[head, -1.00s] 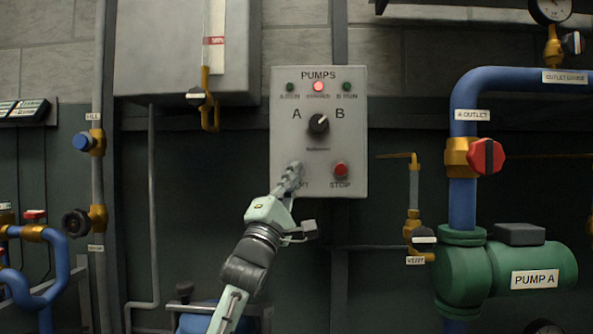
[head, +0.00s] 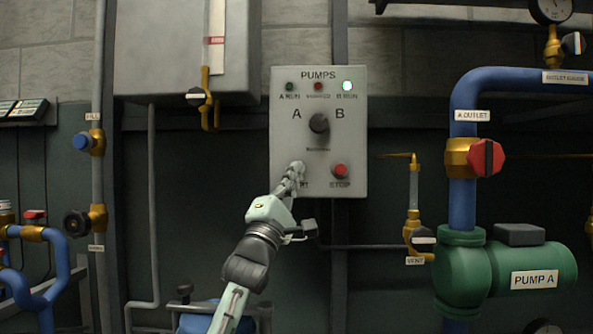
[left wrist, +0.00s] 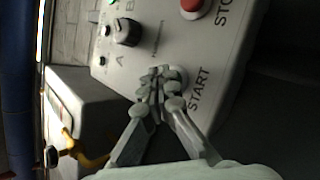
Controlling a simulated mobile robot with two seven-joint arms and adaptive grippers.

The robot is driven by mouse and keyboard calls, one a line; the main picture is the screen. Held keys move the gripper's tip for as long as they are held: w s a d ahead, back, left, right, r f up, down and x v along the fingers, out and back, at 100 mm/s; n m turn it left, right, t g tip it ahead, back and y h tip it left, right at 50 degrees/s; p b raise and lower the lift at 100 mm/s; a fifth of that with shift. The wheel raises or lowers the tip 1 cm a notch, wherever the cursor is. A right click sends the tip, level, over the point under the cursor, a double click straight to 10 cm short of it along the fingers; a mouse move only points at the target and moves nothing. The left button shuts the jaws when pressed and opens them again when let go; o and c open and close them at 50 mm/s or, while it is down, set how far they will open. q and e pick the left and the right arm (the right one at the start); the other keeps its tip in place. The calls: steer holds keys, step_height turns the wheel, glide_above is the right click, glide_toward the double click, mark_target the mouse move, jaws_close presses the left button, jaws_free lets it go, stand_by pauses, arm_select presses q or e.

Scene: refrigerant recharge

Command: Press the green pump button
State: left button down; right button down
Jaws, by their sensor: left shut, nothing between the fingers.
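The grey PUMPS control panel (head: 354,185) hangs on the wall at the middle of the head view. My left gripper (head: 294,176) is shut and empty, with its fingertips at the panel's lower left, over the start button's place. The green button itself is hidden behind the fingers in both views. In the left wrist view the shut fingertips (left wrist: 160,92) are against or very close to the panel (left wrist: 215,65), beside the START label. The B RUN lamp (head: 347,86) glows green. The middle red lamp (head: 318,87) is dark. My right gripper is not in view.
The red STOP button (head: 340,170) is right of my fingers, with the black A/B selector knob (head: 319,123) above. A grey tank box (head: 150,50) is at upper left. Green pump A (head: 510,268) and blue pipes stand to the right.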

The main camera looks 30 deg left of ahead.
arm_select(q)
steer(key=shift+s, duration=0.1)
steer(key=shift+s+d, duration=0.45)
steer(key=shift+s, duration=0.25)
steer(key=s+d, duration=0.1)
steer(key=s, duration=0.2)
steer(key=s+d+p, duration=0.1)
steer(key=shift+s+d, duration=0.15)
steer(key=shift+d, duration=0.15)
stand_by(0.8)
